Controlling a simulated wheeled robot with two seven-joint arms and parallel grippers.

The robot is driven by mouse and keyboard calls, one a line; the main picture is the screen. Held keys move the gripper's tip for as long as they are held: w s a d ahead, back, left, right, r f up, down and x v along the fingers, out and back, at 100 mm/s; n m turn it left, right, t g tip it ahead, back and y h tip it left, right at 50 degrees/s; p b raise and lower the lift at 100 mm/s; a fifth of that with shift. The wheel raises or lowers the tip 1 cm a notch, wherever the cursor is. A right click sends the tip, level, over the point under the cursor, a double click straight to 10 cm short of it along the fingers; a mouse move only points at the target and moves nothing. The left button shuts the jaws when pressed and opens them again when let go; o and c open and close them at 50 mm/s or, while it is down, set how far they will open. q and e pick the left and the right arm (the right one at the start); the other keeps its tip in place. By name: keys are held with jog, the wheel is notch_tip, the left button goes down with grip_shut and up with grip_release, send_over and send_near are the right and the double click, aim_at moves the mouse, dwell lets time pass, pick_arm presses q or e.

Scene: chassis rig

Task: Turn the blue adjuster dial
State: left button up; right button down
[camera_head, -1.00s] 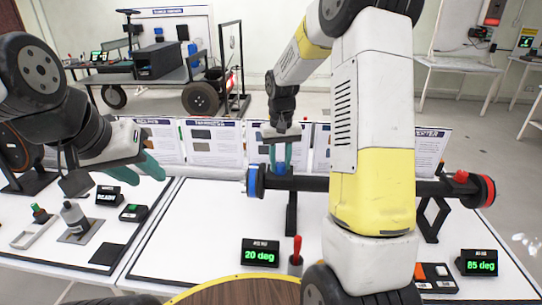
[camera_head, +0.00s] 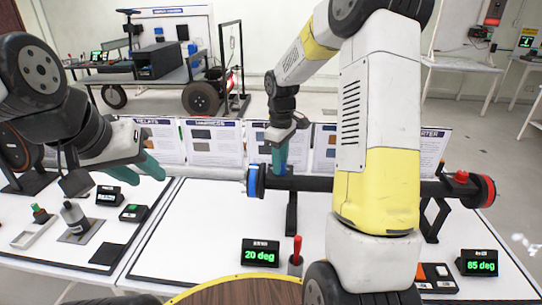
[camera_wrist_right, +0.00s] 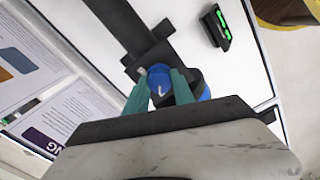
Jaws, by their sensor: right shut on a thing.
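The blue adjuster dial (camera_head: 279,168) sits upright on the dark bar near its left end. In the right wrist view the dial (camera_wrist_right: 158,78) shows a white pointer mark on its top. My right gripper (camera_head: 279,157) comes down from above, and its green fingers (camera_wrist_right: 157,92) are shut on the dial, one on each side. In the head view the fingers hide much of the dial. My left gripper (camera_head: 138,171) is open and empty, left of the bar, with its green fingers apart.
The dark bar (camera_head: 320,184) ends in a blue ring (camera_head: 256,181) at left and a red-rimmed end (camera_head: 487,191) at right. Displays read 20 deg (camera_head: 260,254) and 85 deg (camera_head: 479,263). A red-handled lever (camera_head: 297,250) stands between them. My right arm hides part of the bar.

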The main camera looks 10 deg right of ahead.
jog(key=shift+n, duration=0.6)
jog(key=c, duration=1.1)
grip_release()
jog(key=shift+o, duration=0.2)
jog(key=shift+r, duration=3.95)
jog(key=shift+r, duration=0.1)
jog(key=s+a+r+m+t+y, duration=0.1)
jog(key=s+r+m+t, duration=0.2)
jog(key=s, duration=0.9)
jog(key=s+a+r+m+t+y, duration=0.1)
jog(key=s+r+m+t, duration=0.2)
jog(key=s, duration=0.9)
notch_tip(320, 180, up, 3)
jog(key=m, duration=0.4)
jog(key=shift+f, duration=0.15)
